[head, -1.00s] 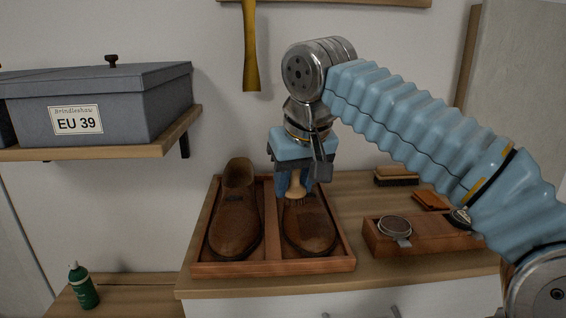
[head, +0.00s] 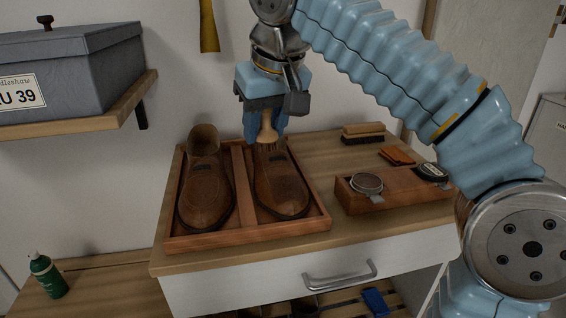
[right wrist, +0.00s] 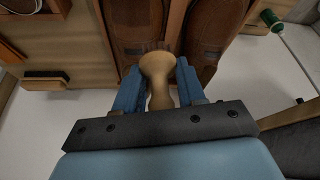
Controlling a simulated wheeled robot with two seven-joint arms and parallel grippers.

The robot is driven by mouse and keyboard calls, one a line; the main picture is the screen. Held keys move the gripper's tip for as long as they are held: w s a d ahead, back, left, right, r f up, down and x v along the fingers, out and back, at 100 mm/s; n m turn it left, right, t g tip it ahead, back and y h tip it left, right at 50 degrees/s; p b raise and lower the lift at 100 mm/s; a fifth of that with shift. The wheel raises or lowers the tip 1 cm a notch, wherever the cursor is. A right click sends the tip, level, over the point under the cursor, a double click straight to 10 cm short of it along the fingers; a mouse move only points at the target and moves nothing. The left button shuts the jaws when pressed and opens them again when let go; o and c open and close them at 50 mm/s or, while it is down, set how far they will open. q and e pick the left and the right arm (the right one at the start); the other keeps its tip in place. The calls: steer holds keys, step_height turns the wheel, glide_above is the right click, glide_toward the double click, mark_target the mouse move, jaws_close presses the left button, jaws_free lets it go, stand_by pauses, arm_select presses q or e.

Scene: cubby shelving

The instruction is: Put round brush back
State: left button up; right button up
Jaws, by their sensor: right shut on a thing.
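The round brush (head: 267,130) has a pale wooden handle and dark bristles at its lower end. My right gripper (head: 266,124) is shut on its handle and holds it upright over the right shoe (head: 281,188). I cannot tell whether the bristles touch the shoe. In the right wrist view the wooden handle (right wrist: 157,75) sits between the two blue fingers (right wrist: 158,90). The brown left shoe (head: 205,190) lies in the other half of the divided wooden tray (head: 250,239). My left gripper is not in view.
A wooden box (head: 400,196) with a round tin (head: 367,183) and a dark tin (head: 432,172) stands right of the tray. Behind it are a flat brush (head: 363,137) and an orange cloth (head: 397,156). A grey box (head: 75,75) sits on the left shelf. A green bottle (head: 47,275) stands lower left.

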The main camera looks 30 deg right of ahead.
steer(key=w+d+m+h+b, duration=0.1)
steer(key=w+d+m, duration=0.15)
steer(key=d, duration=0.45)
steer(key=w+d+m+b, duration=0.1)
steer(key=w+d, duration=0.3)
steer(key=d, duration=0.2)
steer(key=w+d+f, duration=0.2)
steer(key=w, duration=0.1)
steer(key=w+d+f+p, duration=0.1)
steer(key=w+d+f, duration=0.2)
steer(key=w+d+f+p, duration=0.1)
steer(key=w+d+f, duration=0.1)
steer(key=w+f, duration=0.1)
steer(key=shift+w+d+f, duration=0.15)
steer(key=shift+w+f, duration=0.05)
steer(key=shift+w, duration=0.35)
steer(key=shift+w+d+f, duration=0.2)
steer(key=shift+w+f, duration=0.2)
steer(key=shift+f, duration=0.15)
steer(key=shift+w+d+f, duration=0.1)
steer(key=shift+w+f, duration=0.05)
steer(key=shift+f, duration=0.75)
steer(key=shift+w+d+f, duration=0.1)
steer(key=shift+f, duration=0.8)
